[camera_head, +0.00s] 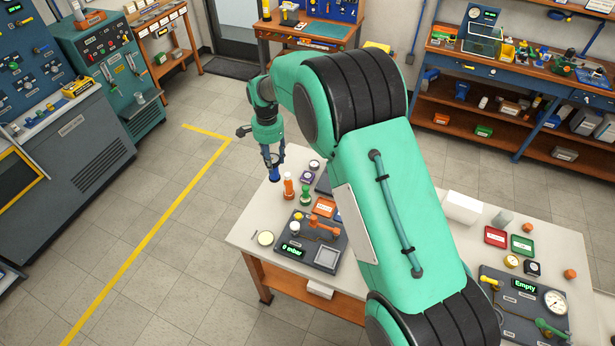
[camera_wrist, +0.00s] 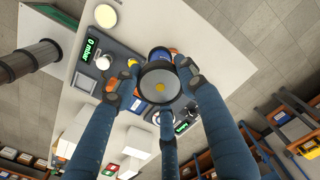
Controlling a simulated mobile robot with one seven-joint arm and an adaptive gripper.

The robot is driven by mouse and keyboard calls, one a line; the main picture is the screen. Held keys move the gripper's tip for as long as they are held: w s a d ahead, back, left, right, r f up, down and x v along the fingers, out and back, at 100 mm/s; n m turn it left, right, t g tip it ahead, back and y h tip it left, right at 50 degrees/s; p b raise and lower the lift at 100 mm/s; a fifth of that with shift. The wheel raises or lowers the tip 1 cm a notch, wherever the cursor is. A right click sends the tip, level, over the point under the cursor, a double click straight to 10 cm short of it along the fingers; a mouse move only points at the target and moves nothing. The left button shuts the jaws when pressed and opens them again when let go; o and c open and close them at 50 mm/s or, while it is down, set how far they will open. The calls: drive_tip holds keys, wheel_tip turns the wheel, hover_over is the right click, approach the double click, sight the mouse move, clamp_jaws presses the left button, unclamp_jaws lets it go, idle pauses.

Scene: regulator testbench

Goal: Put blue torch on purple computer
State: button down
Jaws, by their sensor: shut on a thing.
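My gripper (camera_head: 272,160) hangs above the far left corner of the light workbench (camera_head: 243,234). Its fingers are closed around the blue torch (camera_head: 275,175), which points downward. A small purple device with a pale round face, seemingly the purple computer (camera_head: 307,177), lies on the bench to the right of the torch in the head view. I cannot make it out in the wrist view.
A dark test panel (camera_head: 312,243) reading "0 mbar" lies nearer. My arm hides the bench's middle. Free floor lies left of the bench.

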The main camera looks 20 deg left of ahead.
drive_tip(key=w+d+m, duration=0.1)
drive_tip(key=w+d, duration=0.2)
drive_tip(key=w, duration=0.6)
drive_tip(key=w+d+m, duration=0.1)
drive_tip(key=w+d, duration=0.2)
drive_tip(key=w, duration=0.6)
drive_tip(key=shift+a+f, duration=0.1)
drive_tip(key=shift+f, duration=2.3)
drive_tip(key=shift+f, duration=0.1)
wheel_tip(320, 180, down, 6)
drive_tip(key=shift+p, duration=0.35)
drive_tip(key=shift+f, duration=0.1)
drive_tip(key=shift+f+p, duration=0.35)
drive_tip(key=shift+f, duration=1.45)
drive_tip(key=shift+f, duration=0.15)
